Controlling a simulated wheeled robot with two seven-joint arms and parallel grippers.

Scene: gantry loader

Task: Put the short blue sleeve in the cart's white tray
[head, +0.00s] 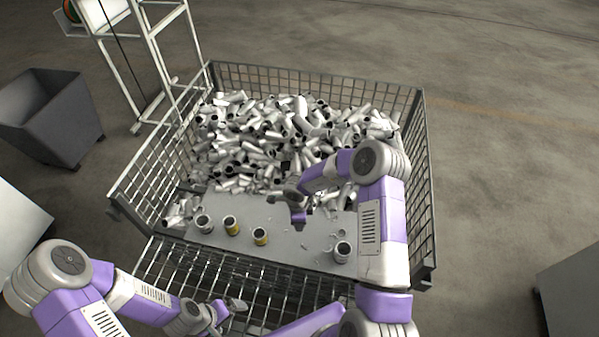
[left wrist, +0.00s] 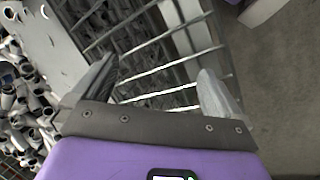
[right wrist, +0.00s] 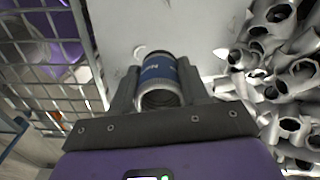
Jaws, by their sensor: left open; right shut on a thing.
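The short blue sleeve (right wrist: 158,80), a metal ring with a blue band, sits between the fingers of my right gripper (right wrist: 160,90) in the right wrist view. Its open end faces that camera, and a pale flat sheet lies behind it. In the head view my right gripper (head: 299,216) is above the grey sheet (head: 285,215) inside the mesh bin, and the sleeve is hidden there. My left gripper (head: 232,306) is open and empty by the front mesh; its spread fingers (left wrist: 155,90) show in the left wrist view. I cannot make out the cart's white tray.
The mesh bin (head: 425,200) holds a heap of grey pipe fittings (head: 250,150). Two yellow-banded sleeves (head: 231,226) (head: 261,237) and two pale-banded ones (head: 204,223) (head: 343,251) stand on the sheet. A dark tub (head: 60,120) and a white frame (head: 155,60) stand at left.

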